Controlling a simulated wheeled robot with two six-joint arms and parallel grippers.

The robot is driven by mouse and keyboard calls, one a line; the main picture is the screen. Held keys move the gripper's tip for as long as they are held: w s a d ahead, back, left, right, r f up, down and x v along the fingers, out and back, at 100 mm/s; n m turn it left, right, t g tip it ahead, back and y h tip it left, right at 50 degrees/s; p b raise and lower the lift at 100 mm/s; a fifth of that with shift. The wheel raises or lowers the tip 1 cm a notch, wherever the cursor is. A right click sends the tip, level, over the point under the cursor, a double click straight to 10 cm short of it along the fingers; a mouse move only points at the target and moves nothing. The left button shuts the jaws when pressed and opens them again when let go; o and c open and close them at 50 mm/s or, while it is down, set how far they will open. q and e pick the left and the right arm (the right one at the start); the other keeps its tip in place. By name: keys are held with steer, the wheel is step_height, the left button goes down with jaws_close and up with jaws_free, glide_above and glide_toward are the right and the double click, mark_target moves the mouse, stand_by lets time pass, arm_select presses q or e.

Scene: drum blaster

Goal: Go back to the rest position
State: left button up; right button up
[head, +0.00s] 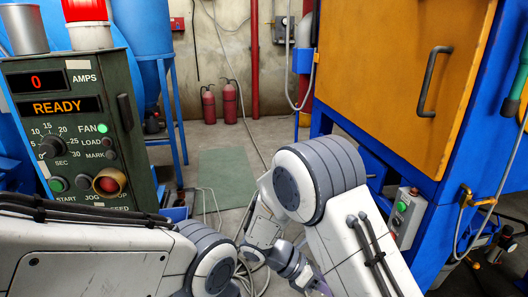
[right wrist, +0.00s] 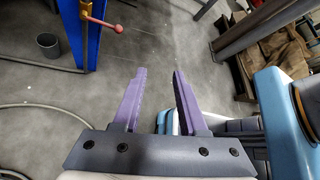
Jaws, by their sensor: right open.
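My right gripper (right wrist: 160,72) has two purple fingers, spread apart with nothing between their tips. It hangs over the grey concrete floor (right wrist: 135,40) in the right wrist view. In the head view my right arm bends at the elbow and folds down to the bottom centre, where its wrist is partly hidden by the arm. My left arm comes in at the lower left and bends down out of the picture. My left gripper is not seen.
A control panel (head: 85,150) reading READY stands at the left, close to my left arm. A blue machine with an orange door (head: 405,75) stands at the right, with a small button box (head: 405,215). A green mat (head: 225,170) and two fire extinguishers (head: 230,103) are farther back.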

steer(key=s+a+r+m+t+y+p, duration=0.1)
steer(key=s+a+r+m+y, duration=0.5)
steer(key=s+m, duration=0.15)
steer(key=s+a+r+m+t+y+p, duration=0.2)
steer(key=s+a+r+m+y, duration=0.45)
steer(key=s, duration=0.25)
step_height(320, 180, up, 37)
steer(key=p, duration=3.6)
steer(key=shift+f+p, duration=0.15)
steer(key=shift+p, duration=0.15)
steer(key=shift+w, duration=0.1)
steer(key=shift+o, duration=0.4)
